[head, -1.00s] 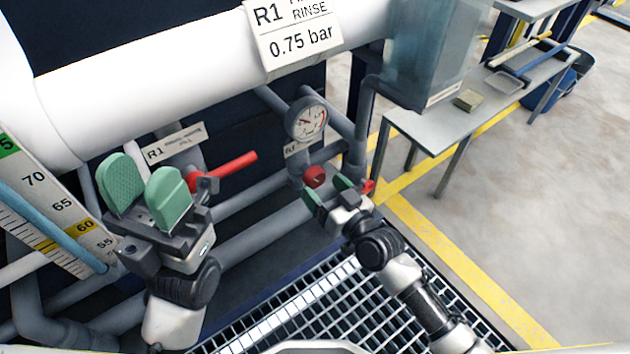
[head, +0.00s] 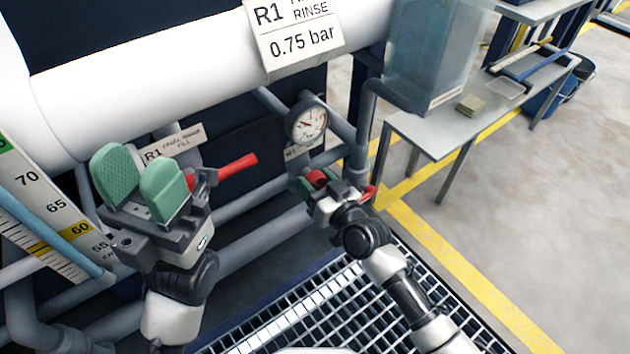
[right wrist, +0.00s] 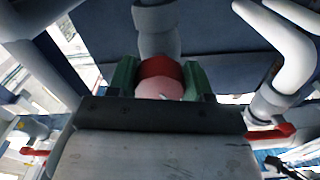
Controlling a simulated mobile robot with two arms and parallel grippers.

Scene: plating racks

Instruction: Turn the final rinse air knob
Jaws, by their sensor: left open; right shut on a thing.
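The air knob (head: 317,178) is red and round, on the pipework just below a round pressure gauge (head: 306,122). My right gripper (head: 316,187) is shut on it. In the right wrist view the knob (right wrist: 160,78) sits between the two green fingers (right wrist: 160,82), with a grey pipe fitting beyond it. My left gripper (head: 139,186) is open and empty, its green pads apart, left of the red lever handle (head: 232,166). A sign (head: 297,30) on the white pipe reads R1, RINSE, 0.75 bar.
A second red handle (head: 369,194) is close to the right of my right gripper. A level scale (head: 50,205) stands at the far left. A grey table (head: 450,135) stands at the right. Metal grating (head: 310,315) covers the floor in front.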

